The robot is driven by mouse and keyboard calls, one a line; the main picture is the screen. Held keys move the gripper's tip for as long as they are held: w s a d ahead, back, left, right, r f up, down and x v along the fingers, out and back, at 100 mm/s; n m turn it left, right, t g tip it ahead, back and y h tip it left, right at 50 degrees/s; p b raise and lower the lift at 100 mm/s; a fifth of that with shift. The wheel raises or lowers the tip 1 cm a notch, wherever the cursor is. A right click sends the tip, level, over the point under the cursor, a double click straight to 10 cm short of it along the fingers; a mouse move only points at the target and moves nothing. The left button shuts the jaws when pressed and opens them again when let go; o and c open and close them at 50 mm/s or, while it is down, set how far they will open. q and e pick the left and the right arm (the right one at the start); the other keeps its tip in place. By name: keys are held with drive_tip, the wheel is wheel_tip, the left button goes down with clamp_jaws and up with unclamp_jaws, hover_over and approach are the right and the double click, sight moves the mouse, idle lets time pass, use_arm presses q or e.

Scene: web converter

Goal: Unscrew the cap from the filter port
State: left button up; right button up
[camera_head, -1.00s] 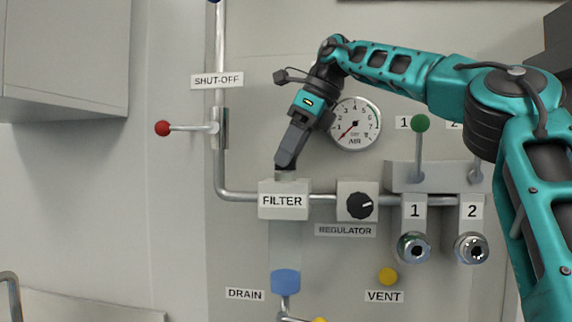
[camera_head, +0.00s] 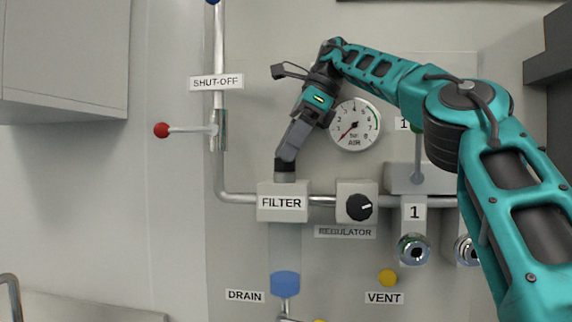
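The filter block (camera_head: 283,208) is a pale box on the wall pipe, labelled FILTER. A short grey neck (camera_head: 284,177) stands upright on its top. A dark upright piece, perhaps the cap (camera_head: 285,165), shows directly above the neck. My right gripper (camera_head: 287,158) comes down tilted from the upper right, with its fingertips at this dark piece. The fingers overlap in this view, so I cannot see whether there is a gap or a firm hold. My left gripper is not in view.
The pressure gauge (camera_head: 354,125) is close to the right of my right gripper. The regulator (camera_head: 357,203) is right of the filter. The red-knobbed shut-off lever (camera_head: 188,129) is to the left. Below are the blue drain handle (camera_head: 285,283) and yellow vent knob (camera_head: 388,278).

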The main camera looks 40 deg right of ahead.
drive_tip(key=shift+w+d+f, duration=0.1)
drive_tip(key=shift+w+f, duration=0.05)
drive_tip(key=shift+f, duration=0.3)
drive_tip(key=shift+w+f+m+b, duration=0.1)
drive_tip(key=shift+m+b, duration=0.2)
drive_tip(key=shift+m, duration=0.1)
drive_tip(key=shift+w+d+f+m+t+h+b, duration=0.25)
drive_tip(key=shift+m+t+b, duration=0.2)
drive_tip(key=shift+m, duration=0.35)
drive_tip(key=shift+s+m, duration=0.1)
drive_tip(key=shift+m, duration=0.2)
drive_tip(key=shift+s+a+r+h, duration=0.1)
drive_tip(key=shift+r+h, duration=0.15)
